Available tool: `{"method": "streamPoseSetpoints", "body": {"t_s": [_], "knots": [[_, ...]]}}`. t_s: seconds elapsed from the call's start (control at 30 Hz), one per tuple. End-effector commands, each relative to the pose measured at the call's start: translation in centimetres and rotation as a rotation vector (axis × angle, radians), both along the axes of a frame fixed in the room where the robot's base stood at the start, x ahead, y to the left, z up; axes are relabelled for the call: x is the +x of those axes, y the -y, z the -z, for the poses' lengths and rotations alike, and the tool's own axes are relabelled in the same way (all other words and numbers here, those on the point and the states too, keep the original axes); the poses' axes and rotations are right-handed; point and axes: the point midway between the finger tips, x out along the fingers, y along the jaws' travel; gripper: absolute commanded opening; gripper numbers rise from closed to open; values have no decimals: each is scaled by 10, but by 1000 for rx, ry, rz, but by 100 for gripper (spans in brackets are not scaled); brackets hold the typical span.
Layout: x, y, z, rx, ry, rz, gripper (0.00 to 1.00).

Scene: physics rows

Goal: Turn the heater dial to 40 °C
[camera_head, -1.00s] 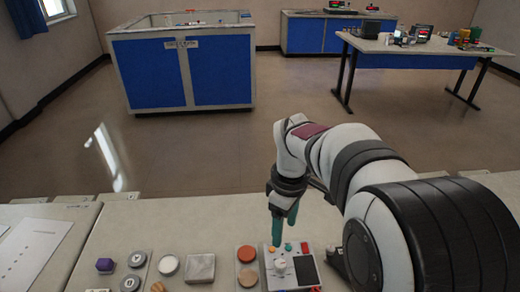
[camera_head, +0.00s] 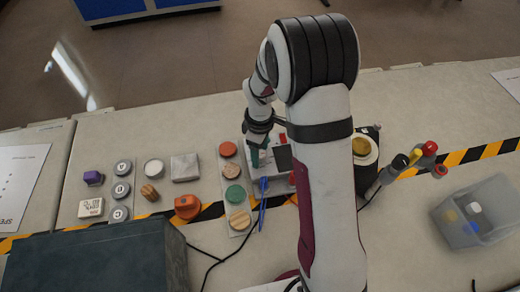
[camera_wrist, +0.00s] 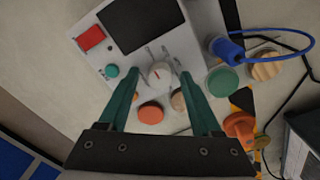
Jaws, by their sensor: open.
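The heater unit is a white box with a dark screen (camera_wrist: 143,22), a red button (camera_wrist: 90,38) and a small teal button (camera_wrist: 112,71). Its dial (camera_wrist: 159,72) is a pale round knob with a red pointer mark, and scale marks lie around it. My gripper (camera_wrist: 158,75) is open, with one teal finger on each side of the dial in the wrist view. I cannot tell whether the fingers touch it. In the head view my gripper (camera_head: 258,153) is over the unit's left part, and the dial is hidden. The scale numbers are too small to read.
A blue cable (camera_wrist: 228,50) lies close to the unit. A board with orange, wooden and green discs (camera_head: 234,194) stands to its left. A dark box (camera_head: 100,258) is at front left, and a clear bin (camera_head: 475,212) is at right.

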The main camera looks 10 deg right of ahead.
Motion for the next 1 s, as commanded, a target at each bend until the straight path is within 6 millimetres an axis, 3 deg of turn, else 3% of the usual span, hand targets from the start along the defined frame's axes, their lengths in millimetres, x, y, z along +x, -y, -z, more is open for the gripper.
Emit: {"method": "streamPoseSetpoints", "body": {"t_s": [0.17, 0.53, 1.0], "knots": [[0, 0, 0, 0, 0, 0, 66], [0, 0, -1, 0, 0, 0, 0], [0, 0, -1, 0, 0, 79, 0]]}}
